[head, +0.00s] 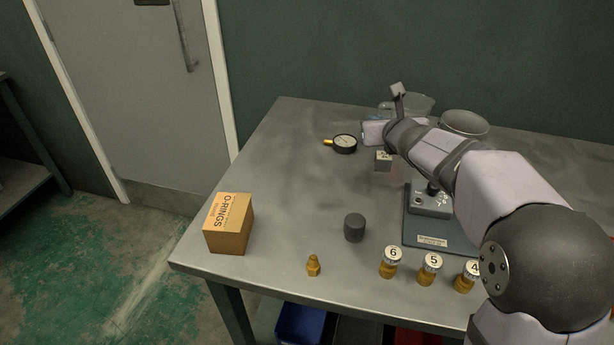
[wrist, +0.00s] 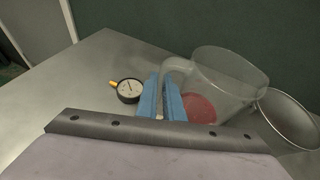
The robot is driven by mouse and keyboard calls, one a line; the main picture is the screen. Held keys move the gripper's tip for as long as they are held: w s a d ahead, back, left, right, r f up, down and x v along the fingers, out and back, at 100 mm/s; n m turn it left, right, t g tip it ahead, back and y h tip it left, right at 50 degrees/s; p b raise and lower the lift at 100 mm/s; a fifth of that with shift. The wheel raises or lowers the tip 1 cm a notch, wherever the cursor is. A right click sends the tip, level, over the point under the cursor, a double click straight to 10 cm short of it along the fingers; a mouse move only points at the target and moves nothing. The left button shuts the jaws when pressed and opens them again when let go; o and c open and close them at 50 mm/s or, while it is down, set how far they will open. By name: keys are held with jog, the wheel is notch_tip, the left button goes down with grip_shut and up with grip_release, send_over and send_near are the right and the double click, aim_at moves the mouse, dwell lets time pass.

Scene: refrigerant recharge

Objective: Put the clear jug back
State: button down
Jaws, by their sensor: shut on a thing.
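The clear jug (wrist: 228,82) is see-through, with its handle on the left in the wrist view. In the head view the jug (head: 418,102) shows at the back of the bench, partly hidden behind my arm. My gripper (wrist: 161,92) has blue fingers, shut on the jug's handle. A red round patch (wrist: 198,108) shows at the bottom of the jug; I cannot tell if it is in the jug or under it. I also cannot tell whether the jug touches the bench.
A round gauge (head: 344,143) lies left of the jug and a bowl (head: 465,123) stands to its right. A scale (head: 430,205), a dark cylinder (head: 354,227), an O-rings box (head: 229,223) and numbered bottles (head: 431,268) stand nearer.

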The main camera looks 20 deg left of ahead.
jog(key=p, duration=0.4)
jog(key=w+d+p, duration=0.1)
jog(key=p, duration=0.3)
jog(key=shift+w+r+n+y+p, duration=0.1)
jog(key=shift+r+n+y+p, duration=0.2)
jog(key=shift+r+p, duration=0.05)
jog(key=s+a+n+g+y+p, duration=0.2)
jog(key=s+a+n+g+y, duration=0.4)
jog(key=a, duration=0.5)
jog(key=s+a+r+n+g+y, duration=0.1)
jog(key=s+a+n+g, duration=0.1)
jog(key=s+n+g, duration=0.35)
jog(key=s+a+r+n+g+y, duration=0.1)
jog(key=s+a+n+g+y, duration=0.15)
jog(key=s, duration=0.55)
jog(key=shift+t+h, duration=0.3)
jog(key=shift+h, duration=0.05)
jog(key=shift+a+f+p, duration=0.2)
jog(key=shift+f+p, duration=0.35)
jog(key=shift+f, duration=4.25)
jog(key=shift+f, duration=0.25)
